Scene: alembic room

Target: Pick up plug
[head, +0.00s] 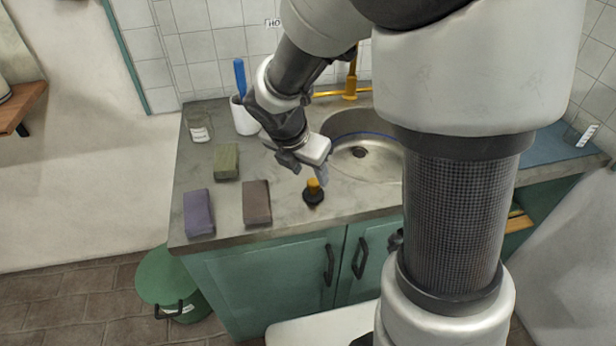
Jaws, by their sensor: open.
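The plug (313,196), with a dark round base and a yellow top, stands on the grey counter in front of the sink basin. My gripper (304,170) is open and hangs just above and slightly behind and to the left of the plug in the picture. One finger shows close to the yellow top. I cannot tell whether it touches the plug. Nothing shows between the fingers.
A brown block (257,204), a purple block (199,213) and a green block (226,162) lie on the counter (183,180) to the left. A white cup (244,117) and a glass (199,127) stand behind. The sink (376,170) and yellow tap (350,84) are at the back.

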